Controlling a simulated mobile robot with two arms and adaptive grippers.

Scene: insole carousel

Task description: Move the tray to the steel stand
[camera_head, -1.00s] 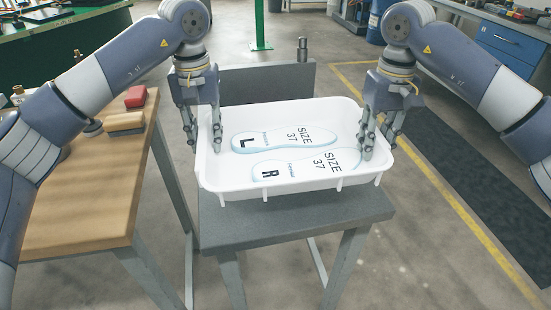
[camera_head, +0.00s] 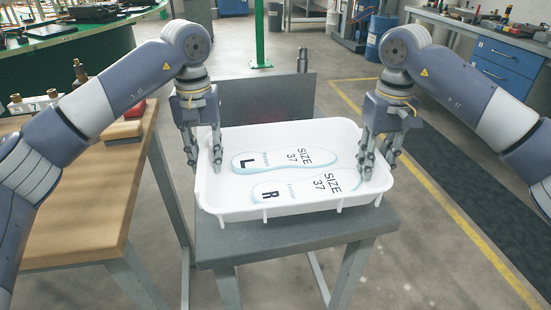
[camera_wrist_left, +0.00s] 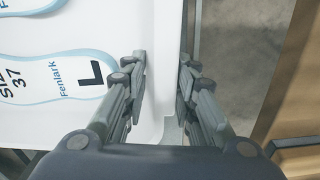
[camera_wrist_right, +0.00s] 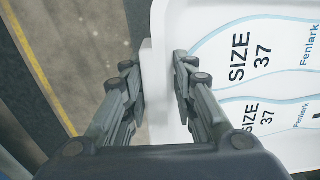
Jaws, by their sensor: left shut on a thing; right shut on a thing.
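The white tray (camera_head: 290,216) is on or just above the grey steel stand (camera_head: 300,243); I cannot tell if they touch. In it lie two insoles side by side, the left one (camera_head: 285,160) marked L and the right one (camera_head: 306,187) marked R, both size 37. My left gripper (camera_head: 202,160) is shut on the tray's left wall, one finger inside and one outside, as the left wrist view (camera_wrist_left: 162,80) shows. My right gripper (camera_head: 378,162) is shut on the right wall in the same way, seen in the right wrist view (camera_wrist_right: 158,85).
A wooden bench (camera_head: 95,215) stands at the left with a brush-like block (camera_head: 122,132) and small fittings (camera_head: 33,102) on it. A dark upright panel (camera_head: 268,98) rises behind the tray. A blue-drawer workbench (camera_head: 500,67) is at the back right, with open floor before it.

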